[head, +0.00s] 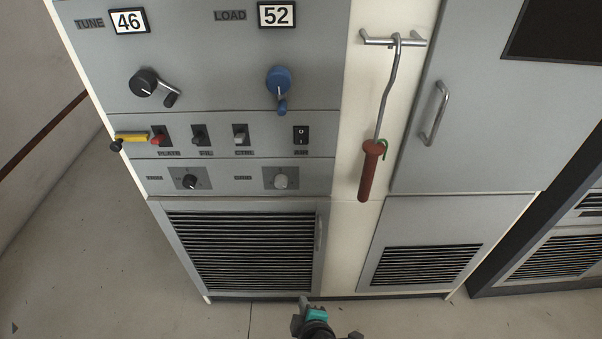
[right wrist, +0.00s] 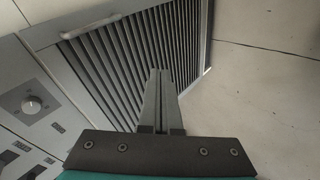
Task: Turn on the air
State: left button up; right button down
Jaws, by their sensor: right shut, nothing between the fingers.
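The air switch (head: 301,135) is a black rocker with white marks, at the right end of the switch row on the grey transmitter rack, above a label that seems to read AIR. My right gripper (head: 305,301) is low at the bottom of the head view, well below the switch and in front of the louvred lower door. In the right wrist view its fingers (right wrist: 159,100) are together and empty, with the louvres behind them. My left gripper is in neither view.
Red, dark and white switches share the row with a yellow-handled lever (head: 131,138). Crank knobs (head: 278,82) are above, and small rotary knobs (head: 281,181) below. A red-handled hook (head: 370,168) hangs from a bar to the right. The floor (head: 90,260) at left is clear.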

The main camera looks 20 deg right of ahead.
pick_arm(q)
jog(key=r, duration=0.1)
jog(key=p, duration=0.1)
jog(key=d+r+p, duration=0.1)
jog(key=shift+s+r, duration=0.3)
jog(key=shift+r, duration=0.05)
pick_arm(e)
jog(key=w+r+n+t+h, duration=0.1)
jog(key=w+r+t+h, duration=0.1)
jog(key=r, duration=1.3)
jog(key=w+d+r+n+t+h, duration=0.1)
jog(key=w+r+t, duration=0.3)
jog(key=r, duration=1.1)
jog(key=shift+w+d+r+t+h, duration=0.2)
jog(key=shift+w+t+h, duration=0.15)
jog(key=shift+w, duration=0.2)
jog(key=shift+w, duration=0.1)
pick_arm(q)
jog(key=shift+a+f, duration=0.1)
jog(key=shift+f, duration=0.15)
pick_arm(e)
send_near(301, 143)
jog(key=x, duration=0.6)
jog(key=shift+w, duration=0.4)
